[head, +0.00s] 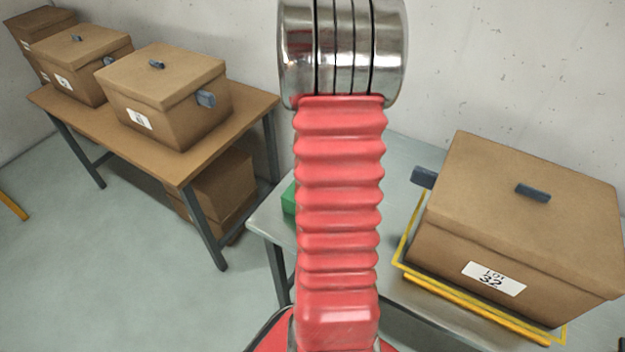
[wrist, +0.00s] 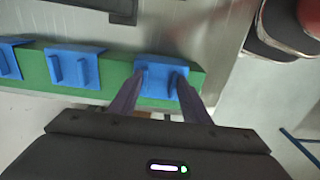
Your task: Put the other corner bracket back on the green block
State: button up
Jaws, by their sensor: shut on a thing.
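The green block (wrist: 112,75) runs across the wrist view on a grey table; a small part of it (head: 289,200) shows in the head view, beside my red arm that hides the rest. Several blue corner brackets are along the block in the wrist view: one at the left edge (wrist: 8,60), one left of the middle (wrist: 73,68), and one near the right end (wrist: 162,78). My gripper (wrist: 161,83) is shut on this right-hand bracket, a dark finger on each side. The bracket overlaps the block's edge; I cannot tell whether it is fully seated. The head view does not show my gripper.
In the head view, a lidded box marked LOT 32 (head: 530,220) stands inside a yellow frame (head: 470,305) on the grey table (head: 399,157). A brown table (head: 247,115) at the left carries several lidded boxes, with another box (head: 222,190) underneath.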

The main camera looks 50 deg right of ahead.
jog(key=o, duration=1.1)
jog(key=shift+o, duration=0.2)
jog(key=o, duration=0.4)
jog(key=shift+r, duration=0.1)
jog(key=shift+w+r, duration=0.1)
jog(key=shift+r, duration=3.35)
